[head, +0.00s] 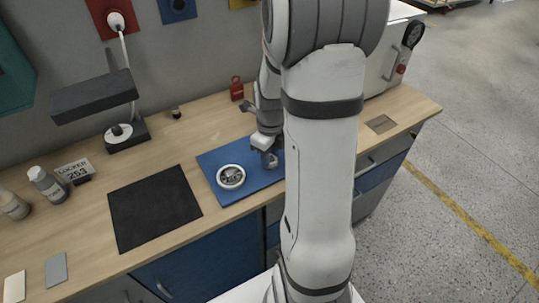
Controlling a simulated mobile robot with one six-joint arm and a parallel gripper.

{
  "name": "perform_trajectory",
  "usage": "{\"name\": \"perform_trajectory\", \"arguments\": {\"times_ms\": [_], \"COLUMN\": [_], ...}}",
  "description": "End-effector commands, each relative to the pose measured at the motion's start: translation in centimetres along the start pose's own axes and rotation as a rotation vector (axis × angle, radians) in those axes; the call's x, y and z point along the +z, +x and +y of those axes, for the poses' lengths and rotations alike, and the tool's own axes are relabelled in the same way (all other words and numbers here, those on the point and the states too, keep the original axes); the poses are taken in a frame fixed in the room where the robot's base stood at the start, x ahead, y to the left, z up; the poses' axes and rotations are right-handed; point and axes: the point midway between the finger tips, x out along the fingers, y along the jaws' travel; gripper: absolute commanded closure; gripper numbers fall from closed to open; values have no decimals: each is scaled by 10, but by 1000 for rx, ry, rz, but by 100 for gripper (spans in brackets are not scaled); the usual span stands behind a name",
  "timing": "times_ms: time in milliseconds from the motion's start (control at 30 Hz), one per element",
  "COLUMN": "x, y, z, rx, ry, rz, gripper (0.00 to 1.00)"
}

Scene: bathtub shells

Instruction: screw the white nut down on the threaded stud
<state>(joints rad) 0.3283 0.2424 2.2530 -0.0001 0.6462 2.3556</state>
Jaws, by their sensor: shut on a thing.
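My gripper (270,160) is low over the right part of the blue mat (207,163), partly hidden by my own arm. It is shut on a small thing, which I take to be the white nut. The nut is too small and too covered by the jaws to make out clearly. The threaded stud cannot be made out either, and I cannot tell whether the nut touches it. A round white-rimmed part (231,176) with a dark, detailed inside lies on the mat, left of my gripper and apart from it.
A black mat (154,208) lies left of the blue one. A desk lamp (95,97), bottles (46,184) and a number sign (75,171) stand farther left. A red padlock-like thing (237,88) stands behind. My arm hides the bench's middle right.

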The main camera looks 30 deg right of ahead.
Motion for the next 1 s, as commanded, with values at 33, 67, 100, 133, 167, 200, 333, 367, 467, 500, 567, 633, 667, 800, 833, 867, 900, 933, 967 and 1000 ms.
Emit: {"name": "perform_trajectory", "arguments": {"times_ms": [33,67,100,133,167,200,333,367,467,500,567,633,667,800,833,867,900,933,967,1000], "x": [0,0,0,0,0,0,0,0,0,0,0,0,0,0,0,0,0,0,0,0], "y": [0,0,0,0,0,0,0,0,0,0,0,0,0,0,0,0,0,0,0,0], "z": [0,0,0,0,0,0,0,0,0,0,0,0,0,0,0,0,0,0,0,0], "rx": [0,0,0,0,0,0,0,0,0,0,0,0,0,0,0,0,0,0,0,0], "ry": [7,8,8,7,7,6,5,5,5,5,4,4,4,4,4,4,4,4,3,-3], "rz": [0,0,0,0,0,0,0,0,0,0,0,0,0,0,0,0,0,0,0,0], "gripper": [94,94,94,94,94,94,58,56,48,44,43,43,43,50,50,50,50,50,50,50]}}
